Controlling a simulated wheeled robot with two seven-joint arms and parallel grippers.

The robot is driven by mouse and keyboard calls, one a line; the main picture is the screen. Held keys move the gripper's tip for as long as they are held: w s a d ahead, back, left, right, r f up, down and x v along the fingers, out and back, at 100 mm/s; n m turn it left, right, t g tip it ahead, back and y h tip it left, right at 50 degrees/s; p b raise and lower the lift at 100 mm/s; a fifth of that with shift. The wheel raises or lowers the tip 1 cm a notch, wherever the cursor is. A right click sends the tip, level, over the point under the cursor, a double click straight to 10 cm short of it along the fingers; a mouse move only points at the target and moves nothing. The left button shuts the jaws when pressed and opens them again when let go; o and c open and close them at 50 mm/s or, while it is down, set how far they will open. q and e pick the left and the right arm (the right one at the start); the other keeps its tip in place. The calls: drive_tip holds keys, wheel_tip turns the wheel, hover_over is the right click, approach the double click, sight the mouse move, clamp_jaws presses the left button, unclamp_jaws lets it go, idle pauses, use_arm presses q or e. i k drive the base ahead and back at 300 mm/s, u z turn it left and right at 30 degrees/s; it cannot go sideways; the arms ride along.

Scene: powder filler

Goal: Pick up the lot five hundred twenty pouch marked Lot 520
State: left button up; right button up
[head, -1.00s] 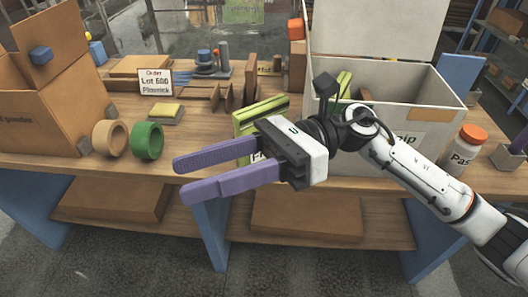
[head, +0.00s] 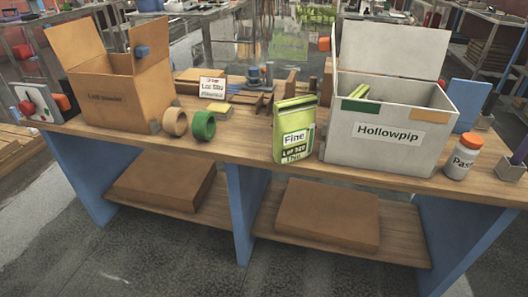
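A green pouch (head: 295,128) stands upright on the table, just left of the white Hollowpip box. Its white label reads "Fine" with a lot line below that looks like "Lot 520", though the small print is blurred. More green pouch-like items (head: 362,92) show inside the white box, mostly hidden by its walls. A small order card (head: 212,88) stands behind the tape rolls; its lot number is hard to read. Neither of my grippers is in view.
The white box (head: 388,150) stands right of the pouch, flaps up. A jar with an orange lid (head: 463,158) is at the right. An open brown carton (head: 115,100) and tan and green tape rolls (head: 203,126) are at the left. The table front (head: 240,150) between rolls and pouch is clear.

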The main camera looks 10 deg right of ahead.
sight(295, 123)
drive_tip(key=z, duration=0.55)
drive_tip(key=k, duration=0.4)
drive_tip(key=u, duration=1.8)
drive_tip(key=i, duration=1.55)
drive_tip(key=z, duration=1.35)
drive_tip(key=i, duration=0.8)
drive_tip(key=z, duration=0.85)
